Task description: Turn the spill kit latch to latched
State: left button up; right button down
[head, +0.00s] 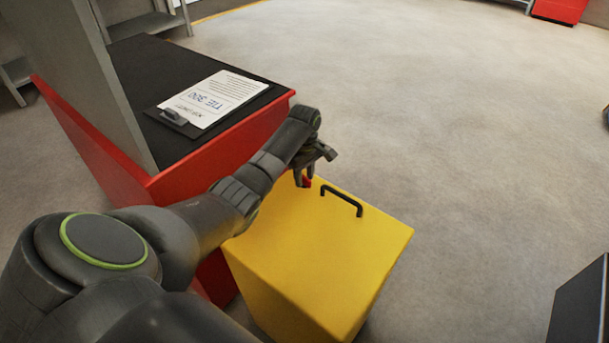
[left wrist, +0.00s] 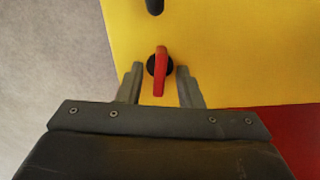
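The spill kit is a yellow box (head: 330,245) with a black handle (head: 342,200) on top. Its latch, a red lever on a dark round base, shows in the left wrist view (left wrist: 160,72) and as a small bit of red in the head view (head: 306,182). My left gripper (head: 304,178) is over the box's far left part. In the left wrist view its two fingers (left wrist: 159,88) are apart, one on each side of the red lever, with gaps visible on both sides. Whether the fingers reach down to lever height is unclear. My right gripper is not in view.
A red cabinet with a black top (head: 240,95) stands directly left of the yellow box and carries a clipboard (head: 205,100). A grey panel (head: 85,70) rises at its left. Open grey floor (head: 480,150) lies right of the box. A dark object (head: 580,305) is at bottom right.

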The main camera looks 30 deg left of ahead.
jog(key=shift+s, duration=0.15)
pick_arm(q)
jog(key=shift+c, duration=0.8)
grip_shut()
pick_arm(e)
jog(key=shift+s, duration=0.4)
pick_arm(q)
jog(key=shift+r, duration=0.1)
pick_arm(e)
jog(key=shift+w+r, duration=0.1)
